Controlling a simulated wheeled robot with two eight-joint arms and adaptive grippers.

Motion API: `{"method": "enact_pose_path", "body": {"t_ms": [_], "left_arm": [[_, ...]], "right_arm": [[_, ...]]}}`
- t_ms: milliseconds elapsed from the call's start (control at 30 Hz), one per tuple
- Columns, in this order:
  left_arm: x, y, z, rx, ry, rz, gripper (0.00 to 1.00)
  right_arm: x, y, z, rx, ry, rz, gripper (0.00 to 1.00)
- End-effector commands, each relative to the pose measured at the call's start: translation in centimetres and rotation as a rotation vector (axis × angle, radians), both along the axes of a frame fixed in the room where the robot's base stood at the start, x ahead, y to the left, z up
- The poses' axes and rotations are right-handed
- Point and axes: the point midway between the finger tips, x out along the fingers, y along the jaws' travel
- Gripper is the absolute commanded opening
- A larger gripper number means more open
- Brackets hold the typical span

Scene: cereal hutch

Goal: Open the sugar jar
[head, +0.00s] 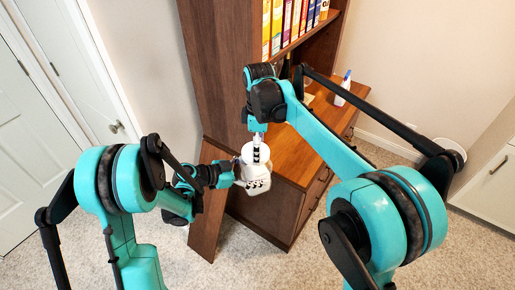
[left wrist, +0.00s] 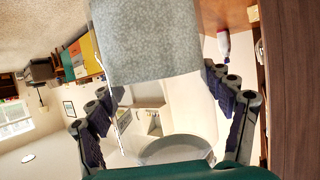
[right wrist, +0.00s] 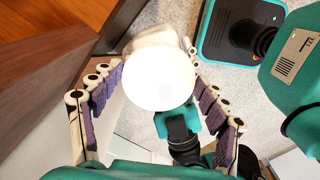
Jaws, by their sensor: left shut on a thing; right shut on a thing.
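The sugar jar (head: 258,185) is pale, and it is held in the air by the front left of the wooden hutch. My left gripper (head: 241,178) is shut on its body from the left. The grey speckled body (left wrist: 155,40) fills the top of the left wrist view between the fingers. A round white lid (right wrist: 160,78) faces the right wrist camera, with part of the jar body (right wrist: 157,37) behind it. My right gripper (head: 258,143) comes from above and is shut on the lid. Whether the lid is seated or lifted cannot be told.
The hutch (head: 220,75) has a shelf of cereal boxes (head: 292,22) at the top. A white bottle with a blue top (head: 343,88) stands on its wooden counter (head: 310,128). Doors (head: 70,70) are at the left, and carpet (head: 275,265) lies open in front.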

Motion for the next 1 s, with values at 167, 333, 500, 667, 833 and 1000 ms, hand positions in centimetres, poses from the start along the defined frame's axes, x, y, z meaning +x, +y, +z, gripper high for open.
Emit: {"method": "enact_pose_path", "body": {"t_ms": [167,333,500,667,833,1000], "left_arm": [[-0.11,-0.09,0.15,-0.004,-0.002,-0.003,0.00],[-0.14,-0.11,0.15,-0.003,-0.002,-0.004,0.00],[-0.15,-0.14,0.15,-0.003,-0.002,-0.004,0.00],[-0.15,-0.14,0.13,-0.003,-0.002,-0.004,0.00],[-0.15,-0.14,0.10,-0.002,-0.001,-0.004,0.00],[-0.15,-0.13,0.08,-0.001,-0.002,-0.005,0.00]], "right_arm": [[0.52,0.03,-0.05,0.000,-0.005,0.425,0.40],[0.77,0.25,-0.03,0.000,-0.006,0.813,0.40],[0.87,0.43,-0.01,0.000,-0.006,1.047,0.40],[0.85,0.46,0.00,0.001,-0.007,1.059,0.40],[0.87,0.40,-0.02,-0.001,-0.006,1.061,0.40],[0.87,0.41,-0.01,0.000,-0.006,1.060,0.40]]}}
